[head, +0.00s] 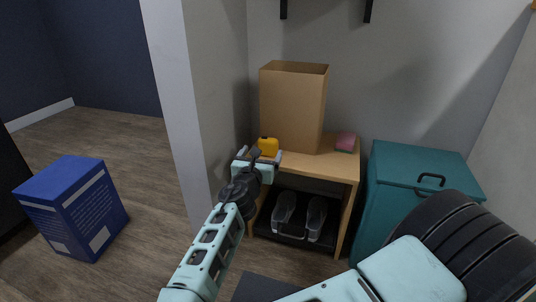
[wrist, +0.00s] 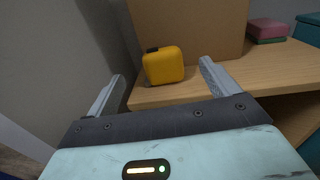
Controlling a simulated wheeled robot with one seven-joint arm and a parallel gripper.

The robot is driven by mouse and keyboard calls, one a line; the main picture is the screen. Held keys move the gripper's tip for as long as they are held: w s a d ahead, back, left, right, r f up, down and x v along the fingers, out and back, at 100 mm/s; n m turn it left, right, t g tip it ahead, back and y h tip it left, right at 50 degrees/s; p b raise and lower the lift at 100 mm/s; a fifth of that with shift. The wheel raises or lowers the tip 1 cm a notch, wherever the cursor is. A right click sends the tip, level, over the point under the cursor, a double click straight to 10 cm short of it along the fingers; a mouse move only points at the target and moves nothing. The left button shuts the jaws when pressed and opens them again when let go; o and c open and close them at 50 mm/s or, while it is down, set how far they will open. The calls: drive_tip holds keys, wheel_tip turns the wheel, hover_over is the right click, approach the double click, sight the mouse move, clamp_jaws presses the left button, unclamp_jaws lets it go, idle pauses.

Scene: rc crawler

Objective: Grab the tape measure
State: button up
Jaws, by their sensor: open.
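The yellow tape measure (head: 268,146) stands near the left front corner of a small wooden table (head: 335,165), in front of a tall cardboard box. In the wrist view the tape measure (wrist: 163,66) shows whole, with a dark patch at its upper left, beyond and between my fingertips. My gripper (wrist: 162,80) is open and empty, with one finger on each side of the view. In the head view my gripper (head: 262,158) is at the table's left front edge, close to the tape measure and partly covering its lower part. I cannot tell the exact gap between them.
The open cardboard box (head: 293,105) stands behind the tape measure. A pink and green block (head: 345,142) lies to the right. A wall (head: 215,100) runs close along the left. A teal cabinet (head: 400,190) stands right, a blue box (head: 75,208) left.

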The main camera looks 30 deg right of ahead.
sight(267, 143)
drive_tip(key=b+x, duration=0.1)
drive_tip(key=x, duration=0.2)
drive_tip(key=shift+w+d, duration=0.2)
drive_tip(key=shift+d, duration=0.05)
drive_tip(key=b+x, duration=0.3)
drive_tip(key=x, duration=0.1)
drive_tip(key=shift+w+d+f+b, duration=0.15)
drive_tip(key=shift+d+f+b, duration=0.05)
drive_tip(key=shift+d+b, duration=0.2)
drive_tip(key=shift+w+r, duration=0.1)
drive_tip(key=shift+r, duration=0.05)
drive_tip(key=c, duration=1.2)
